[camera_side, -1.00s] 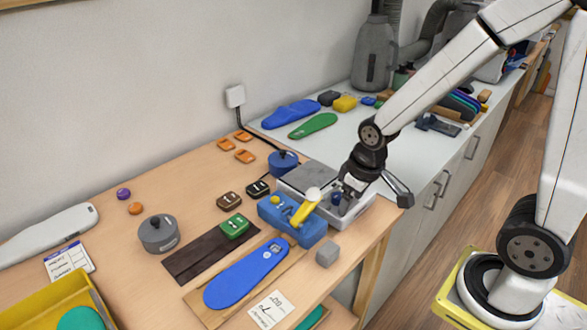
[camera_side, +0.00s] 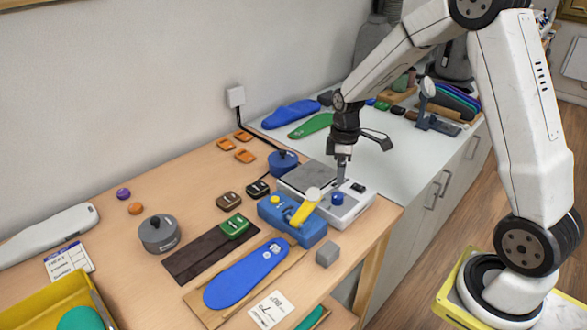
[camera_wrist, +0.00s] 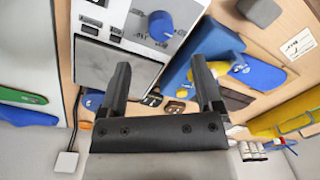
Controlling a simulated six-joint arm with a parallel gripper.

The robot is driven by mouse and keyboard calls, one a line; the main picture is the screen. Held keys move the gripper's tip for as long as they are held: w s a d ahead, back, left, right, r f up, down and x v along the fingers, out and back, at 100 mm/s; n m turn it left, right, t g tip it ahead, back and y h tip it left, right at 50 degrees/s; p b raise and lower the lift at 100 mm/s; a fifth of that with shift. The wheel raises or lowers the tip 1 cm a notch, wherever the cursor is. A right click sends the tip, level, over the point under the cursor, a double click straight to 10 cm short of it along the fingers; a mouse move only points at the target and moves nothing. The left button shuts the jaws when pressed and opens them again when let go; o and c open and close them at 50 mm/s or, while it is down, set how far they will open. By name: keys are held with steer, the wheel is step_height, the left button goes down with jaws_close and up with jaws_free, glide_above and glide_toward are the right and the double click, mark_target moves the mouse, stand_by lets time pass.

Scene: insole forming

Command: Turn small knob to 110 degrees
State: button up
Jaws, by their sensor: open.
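The small blue knob (camera_side: 337,198) sits on the front panel of a white device (camera_side: 347,214) with a grey plate on top. In the wrist view the knob (camera_wrist: 160,25) stands on a light dial with printed marks, beyond the fingers. Its exact angle cannot be read. My gripper (camera_side: 341,180) points down above the device, just behind the knob in the side view, and does not appear to hold it. In the wrist view my gripper (camera_wrist: 160,77) has its two black fingers apart, with nothing between them.
A grey block (camera_side: 327,253) and a blue insole (camera_side: 246,274) lie in front. The table edge is close on the right.

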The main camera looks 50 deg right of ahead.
mark_target(339, 195)
steer(key=shift+s+a+f, duration=0.1)
steer(key=shift+f, duration=1.85)
steer(key=shift+s+a+f, duration=0.1)
steer(key=shift+f, duration=1.8)
steer(key=shift+w, duration=0.1)
jaws_close()
